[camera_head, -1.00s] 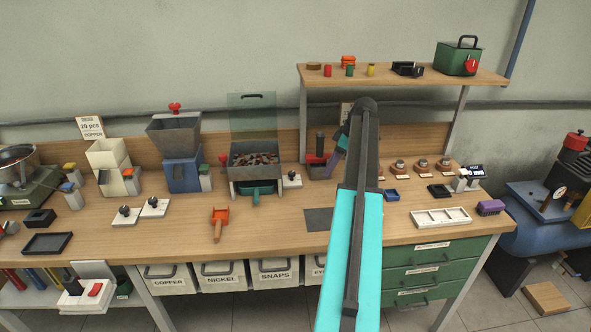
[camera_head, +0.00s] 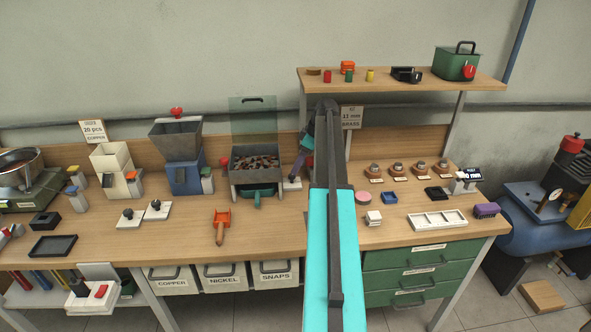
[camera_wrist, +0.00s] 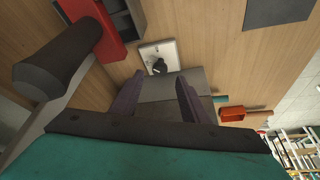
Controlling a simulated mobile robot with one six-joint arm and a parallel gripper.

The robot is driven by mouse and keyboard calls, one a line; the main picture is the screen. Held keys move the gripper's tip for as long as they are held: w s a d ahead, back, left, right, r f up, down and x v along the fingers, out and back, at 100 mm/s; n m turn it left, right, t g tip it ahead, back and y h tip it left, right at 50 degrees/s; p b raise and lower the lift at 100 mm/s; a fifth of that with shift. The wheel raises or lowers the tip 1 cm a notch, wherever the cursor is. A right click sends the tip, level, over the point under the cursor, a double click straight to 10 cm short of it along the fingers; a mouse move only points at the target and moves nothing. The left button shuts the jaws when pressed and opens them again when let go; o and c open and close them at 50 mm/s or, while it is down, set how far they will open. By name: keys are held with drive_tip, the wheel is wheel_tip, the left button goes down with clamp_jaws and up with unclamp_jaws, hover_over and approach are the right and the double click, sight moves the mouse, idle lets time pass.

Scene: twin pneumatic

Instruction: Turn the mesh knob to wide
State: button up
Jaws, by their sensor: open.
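A black knob (camera_wrist: 159,67) on a white square plate (camera_wrist: 148,52) shows in the wrist view, just beyond my fingertips. In the head view this plate (camera_head: 292,184) stands right of the grey tray of dark pieces (camera_head: 254,165), partly hidden by my arm. The knob's pointer setting and any labels are too small to read. My gripper (camera_wrist: 162,95) is open, with its two purple fingers apart and nothing between them. In the head view my gripper (camera_head: 304,158) is above the plate, not visibly touching it.
A red device with a thick black handle (camera_wrist: 58,65) is close on the left in the wrist view. An orange scoop (camera_head: 221,222) lies on the workbench (camera_head: 270,225). Two other knobs on white plates (camera_head: 130,217) (camera_head: 157,208) sit farther left.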

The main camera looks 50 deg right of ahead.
sight(292, 179)
drive_tip(key=shift+p+x, duration=0.55)
drive_tip(key=shift+x, duration=1.95)
